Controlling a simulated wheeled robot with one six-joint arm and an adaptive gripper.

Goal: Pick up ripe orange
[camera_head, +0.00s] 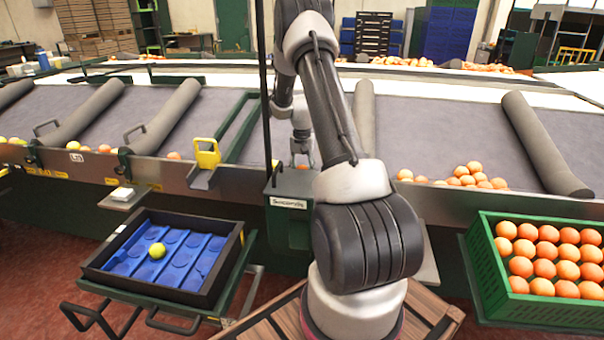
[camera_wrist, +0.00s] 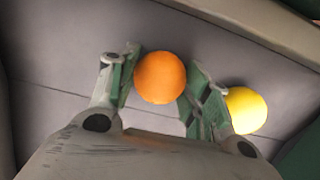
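A ripe orange (camera_wrist: 160,77) lies between the two green-padded fingers of my gripper (camera_wrist: 160,85) in the wrist view. The fingers stand on either side of it, with narrow gaps showing at most. A yellow fruit (camera_wrist: 245,110) lies just outside the right finger. In the head view my gripper (camera_head: 302,152) is low over the grey sorting belt (camera_head: 430,125), and a little orange colour (camera_head: 303,167) shows beneath it. The yellow fruit beside it cannot be made out there.
A green crate (camera_head: 484,262) holding several oranges stands at the right. A black tray (camera_head: 108,283) with blue inserts and one yellow fruit (camera_head: 157,250) is at the left. Grey rollers (camera_head: 540,145) cross the belt. Several oranges (camera_head: 462,178) lie near its front edge.

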